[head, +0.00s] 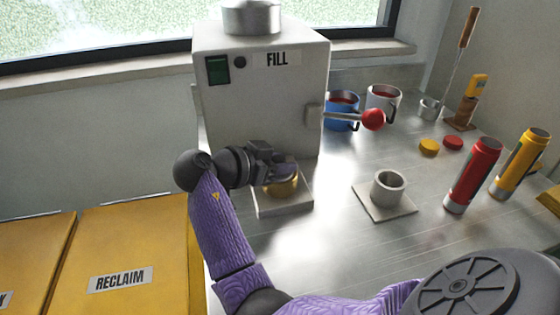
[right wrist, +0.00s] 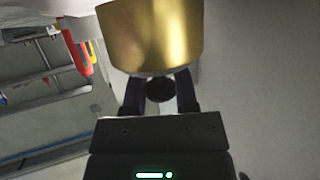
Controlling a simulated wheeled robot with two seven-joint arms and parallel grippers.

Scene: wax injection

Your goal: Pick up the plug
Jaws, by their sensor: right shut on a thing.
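My right gripper (head: 279,165) is at the front of the white machine, just above a short gold cylinder (head: 282,187) on a pale square tray (head: 285,207). In the right wrist view the gripper (right wrist: 160,80) is shut on a small dark round knob (right wrist: 160,91), which I take to be the plug's. The gold cylinder (right wrist: 155,35) is large there, directly beyond the fingertips. I cannot tell whether the knob is seated in the cylinder or apart from it. The plug is hidden in the head view. My left gripper is not in view.
The machine (head: 265,95), marked FILL, has a red-knobbed lever (head: 373,119). A grey cup (head: 388,188) stands on a square plate to the right. Blue (head: 341,110) and white (head: 383,101) mugs stand behind. Red (head: 473,175) and yellow (head: 521,163) cylinders stand far right. A yellow RECLAIM bin (head: 125,250) is left.

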